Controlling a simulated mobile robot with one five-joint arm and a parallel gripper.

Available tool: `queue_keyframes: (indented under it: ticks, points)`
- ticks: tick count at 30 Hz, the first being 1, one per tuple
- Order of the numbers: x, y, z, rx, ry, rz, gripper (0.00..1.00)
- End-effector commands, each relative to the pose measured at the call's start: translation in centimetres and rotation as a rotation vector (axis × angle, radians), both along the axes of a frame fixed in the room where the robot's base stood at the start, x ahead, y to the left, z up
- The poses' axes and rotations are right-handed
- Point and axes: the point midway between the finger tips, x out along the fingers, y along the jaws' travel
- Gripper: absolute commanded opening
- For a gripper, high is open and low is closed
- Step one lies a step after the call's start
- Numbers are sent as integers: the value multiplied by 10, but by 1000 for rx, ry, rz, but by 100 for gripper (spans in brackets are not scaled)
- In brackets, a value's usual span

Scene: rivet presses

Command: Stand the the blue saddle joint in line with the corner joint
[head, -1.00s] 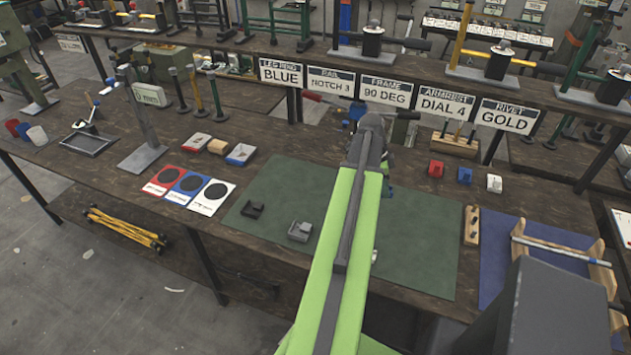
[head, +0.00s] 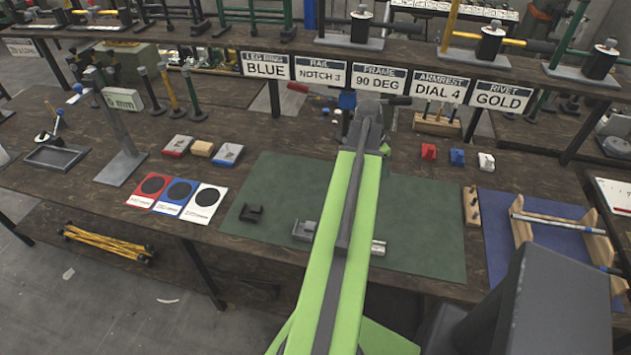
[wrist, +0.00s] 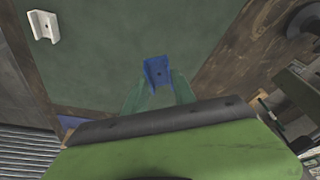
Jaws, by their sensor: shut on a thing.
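The blue saddle joint (wrist: 157,69) is between the two green fingertips of my gripper (wrist: 158,88) in the wrist view. My gripper is shut on it, over or on the green mat; the gap beneath it cannot be judged. In the head view my arm hides the held joint and the fingertips. A dark angular block (head: 250,213) and a grey block (head: 304,230) rest on the mat left of my arm. A pale piece (head: 379,247) shows just right of it. Which of these is the corner joint is unclear. A white channel-shaped piece (wrist: 43,26) lies upper left in the wrist view.
A wooden rack (head: 522,232) stands right on a blue mat. Signs (head: 380,86) hang from the shelf behind.

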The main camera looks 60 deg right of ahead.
Motion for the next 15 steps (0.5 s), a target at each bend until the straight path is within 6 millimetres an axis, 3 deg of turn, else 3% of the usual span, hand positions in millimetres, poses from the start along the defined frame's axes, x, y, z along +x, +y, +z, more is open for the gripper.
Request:
queue_keyframes:
  ticks: [3,9,15]
  points:
    - [39,4,1,-1,-3,353,0]
    - [92,8,2,-4,-2,850,0]
    - [108,10,3,-4,0,1020,0]
